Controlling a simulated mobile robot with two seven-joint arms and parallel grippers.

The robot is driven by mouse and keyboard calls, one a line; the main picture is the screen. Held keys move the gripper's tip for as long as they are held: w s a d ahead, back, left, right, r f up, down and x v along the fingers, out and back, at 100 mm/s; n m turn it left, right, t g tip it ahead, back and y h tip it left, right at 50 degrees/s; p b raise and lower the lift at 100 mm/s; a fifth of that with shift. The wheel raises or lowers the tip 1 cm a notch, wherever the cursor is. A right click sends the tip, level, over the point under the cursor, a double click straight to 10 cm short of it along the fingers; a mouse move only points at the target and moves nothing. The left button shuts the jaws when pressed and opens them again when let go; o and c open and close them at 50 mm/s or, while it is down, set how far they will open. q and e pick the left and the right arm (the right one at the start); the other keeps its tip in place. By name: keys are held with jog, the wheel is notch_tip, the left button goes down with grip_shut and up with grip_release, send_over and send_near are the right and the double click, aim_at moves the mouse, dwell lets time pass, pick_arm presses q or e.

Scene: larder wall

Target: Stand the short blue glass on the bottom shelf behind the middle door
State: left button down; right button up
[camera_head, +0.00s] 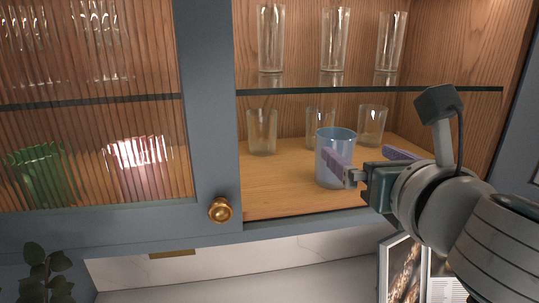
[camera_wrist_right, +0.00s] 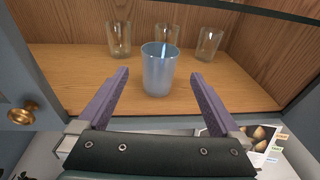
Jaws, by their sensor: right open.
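The short blue glass (camera_head: 336,141) stands upright near the front of the wooden bottom shelf (camera_head: 275,188), in the open middle bay. It also shows in the right wrist view (camera_wrist_right: 159,70), on the shelf, looking empty. My right gripper (camera_head: 362,153) is open at the shelf's front. In the wrist view its two purple fingers (camera_wrist_right: 160,76) lie to either side of the glass, with a gap on each side. In the head view one finger crosses in front of the glass. My left gripper is not in view.
Several clear short glasses (camera_head: 262,131) stand behind the blue glass. A glass shelf (camera_head: 300,88) above holds tall clear glasses (camera_head: 270,40). A ribbed-glass door (camera_head: 90,110) with a brass knob (camera_head: 221,210) is at left. Bare shelf lies left of the blue glass.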

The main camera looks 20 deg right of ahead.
jog(key=a+r+n+t+y, duration=0.4)
jog(key=a+r+n, duration=0.3)
jog(key=n, duration=0.1)
jog(key=s+a+n+g+y, duration=0.2)
jog(key=s+a+n+y, duration=0.35)
jog(key=n, duration=0.55)
jog(key=s+a+n+g+y, duration=0.2)
jog(key=a+n+y, duration=0.5)
jog(key=a+n, duration=0.25)
jog(key=s+f+n+g+h, duration=0.2)
jog(key=s+f+n+g, duration=0.35)
jog(key=f+n, duration=0.4)
jog(key=s+d+f+n+g+h, duration=0.4)
jog(key=s+d+f+g+h, duration=0.2)
jog(key=d, duration=0.6)
notch_tip(320, 180, down, 5)
jog(key=s+h, duration=0.2)
jog(key=s, duration=0.1)
jog(key=shift+d+r+h, duration=0.15)
jog(key=shift+d+h, duration=0.05)
jog(key=shift+h, duration=0.15)
